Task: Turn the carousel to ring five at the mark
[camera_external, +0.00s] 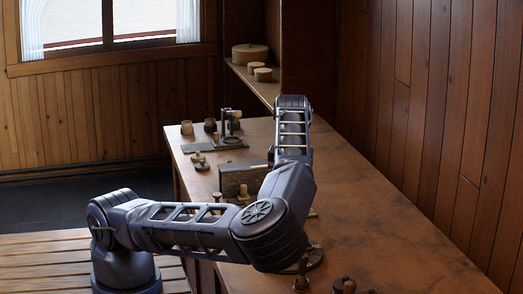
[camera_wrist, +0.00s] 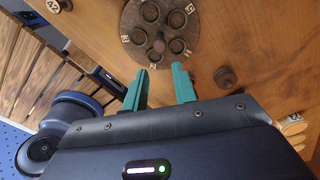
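The carousel (camera_wrist: 160,24) is a dark round disc with several ring-shaped recesses and small pale number tags on its rim. In the external view a dark round base (camera_external: 315,258), likely the carousel, shows only in part behind my arm. My gripper (camera_wrist: 161,80) has two teal fingers, spread apart with nothing between them. In the wrist view they lie just below the disc's lower rim. My gripper is hidden behind my arm in the external view. I cannot make out the mark.
A small dark spool (camera_wrist: 226,77) stands right of the fingers. A pale numbered piece (camera_wrist: 54,5) lies at upper left. On the bench (camera_external: 385,245) are a box (camera_external: 238,180), a stand (camera_external: 228,128) and turned pieces (camera_external: 301,278). The bench's right side is clear.

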